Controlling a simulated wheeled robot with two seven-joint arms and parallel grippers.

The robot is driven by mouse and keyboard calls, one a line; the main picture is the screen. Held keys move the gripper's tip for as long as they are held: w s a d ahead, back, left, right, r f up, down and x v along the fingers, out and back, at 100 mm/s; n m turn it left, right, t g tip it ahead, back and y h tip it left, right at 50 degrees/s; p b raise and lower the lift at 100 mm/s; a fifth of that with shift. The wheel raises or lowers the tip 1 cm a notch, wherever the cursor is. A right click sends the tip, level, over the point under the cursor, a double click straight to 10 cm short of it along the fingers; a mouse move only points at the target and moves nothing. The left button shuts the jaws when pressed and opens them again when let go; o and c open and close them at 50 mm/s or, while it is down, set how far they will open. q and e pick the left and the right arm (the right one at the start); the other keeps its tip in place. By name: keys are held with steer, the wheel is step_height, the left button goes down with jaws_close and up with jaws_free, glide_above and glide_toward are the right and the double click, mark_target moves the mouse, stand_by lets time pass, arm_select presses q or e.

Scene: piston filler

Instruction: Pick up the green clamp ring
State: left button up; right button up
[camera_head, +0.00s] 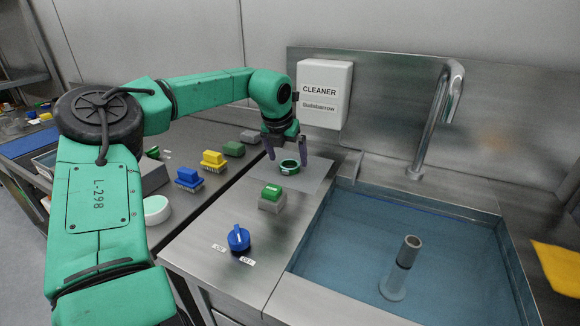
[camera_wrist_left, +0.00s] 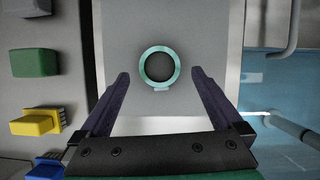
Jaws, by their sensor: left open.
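The green clamp ring (camera_head: 289,167) lies flat on a light grey mat (camera_head: 312,178) on the steel counter, left of the sink. In the left wrist view the ring (camera_wrist_left: 160,85) lies on the mat, with a small tab at its lower edge. My left gripper (camera_head: 287,150) points down above the ring and is open. In the left wrist view its two fingers (camera_wrist_left: 160,77) stand on either side of the ring, apart from it, with nothing between them in their grip. How high the fingertips are above the ring is hard to tell. My right gripper is not in view.
A green-topped block (camera_head: 271,196) and a blue knob (camera_head: 238,238) stand in front of the mat. Blue (camera_head: 188,178), yellow (camera_head: 213,160) and green (camera_head: 233,149) brushes sit to the left. The sink (camera_head: 420,240) with its tap (camera_head: 440,105) is at the right; a cleaner dispenser (camera_head: 324,92) hangs behind.

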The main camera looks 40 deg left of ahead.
arm_select(q)
steer(key=x, duration=0.2)
steer(key=shift+w+a+f, duration=0.1)
steer(key=shift+w+f, duration=0.05)
steer(key=shift+f, duration=0.2)
steer(key=shift+r, duration=0.1)
steer(key=c, duration=1.4)
steer(key=shift+o, duration=0.2)
steer(key=shift+r, duration=0.1)
